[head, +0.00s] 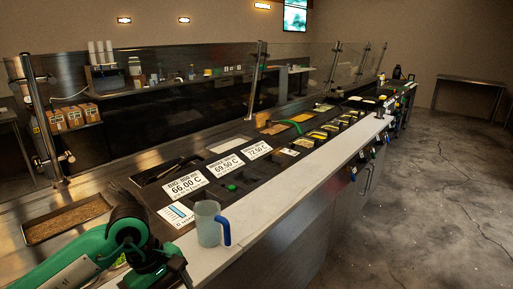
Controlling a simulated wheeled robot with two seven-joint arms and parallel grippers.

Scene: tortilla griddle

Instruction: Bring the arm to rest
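My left arm, green and black, comes in from the lower left corner and bends near the front end of the counter. The dark part at its end, around my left gripper (168,268), is at the bottom edge of the head view. It is dark and partly cut off, so I cannot tell whether its fingers are open or shut. No held object shows there. My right arm and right gripper are not in view.
A clear pitcher with a blue handle (209,224) stands on the pale counter ledge (270,195), close to my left arm. A brown-filled tray (66,219) lies left. Temperature signs (186,184) and food pans line the counter. Open floor (425,190) lies right.

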